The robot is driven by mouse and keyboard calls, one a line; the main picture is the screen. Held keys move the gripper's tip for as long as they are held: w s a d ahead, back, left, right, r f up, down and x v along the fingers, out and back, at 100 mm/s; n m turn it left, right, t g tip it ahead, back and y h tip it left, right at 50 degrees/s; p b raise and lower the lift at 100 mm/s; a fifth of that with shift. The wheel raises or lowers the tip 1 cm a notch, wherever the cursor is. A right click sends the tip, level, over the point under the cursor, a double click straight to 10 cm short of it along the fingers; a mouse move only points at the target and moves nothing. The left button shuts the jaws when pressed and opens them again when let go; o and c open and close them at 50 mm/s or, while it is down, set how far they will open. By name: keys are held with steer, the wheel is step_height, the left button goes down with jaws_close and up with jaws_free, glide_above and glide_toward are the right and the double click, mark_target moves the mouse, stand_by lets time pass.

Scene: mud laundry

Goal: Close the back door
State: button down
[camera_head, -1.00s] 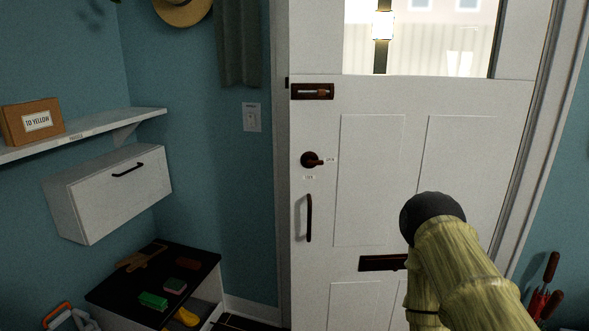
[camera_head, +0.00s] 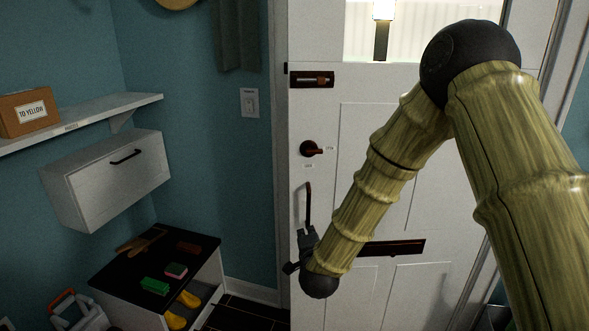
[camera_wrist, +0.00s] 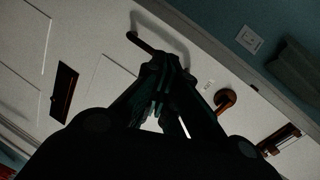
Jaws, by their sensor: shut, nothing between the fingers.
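The white back door (camera_head: 375,150) fills the centre right of the head view, with a window at its top. Its left edge lies close against the frame; I cannot tell whether a small gap remains. The door carries a dark vertical pull handle (camera_head: 308,203), a round knob with lever (camera_head: 312,148), and a sliding bolt (camera_head: 312,79). My gripper (camera_head: 306,234) is shut and empty, at the lower end of the pull handle. In the wrist view my fingertips (camera_wrist: 170,62) overlap the pull handle (camera_wrist: 140,42); contact is unclear. The knob (camera_wrist: 225,99) shows beside them.
A mail slot (camera_head: 390,247) is right of my gripper. At left stand a low cabinet with a black top (camera_head: 125,265), a white wall box (camera_head: 95,190) and a shelf (camera_head: 90,122) with a cardboard box (camera_head: 28,112). A light switch (camera_head: 250,102) is on the blue wall.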

steer(key=w+a+r+m+t, duration=0.1)
steer(key=w+r+m, duration=0.1)
steer(key=r, duration=0.5)
steer(key=w+a+r+m+t, duration=0.1)
steer(key=w+a+r+t, duration=0.1)
steer(key=r, duration=0.5)
steer(key=p, duration=0.6)
glide_toward(294, 161)
steer(key=w, duration=0.6)
steer(key=shift+w+a+r, duration=0.15)
steer(key=shift+w, duration=0.45)
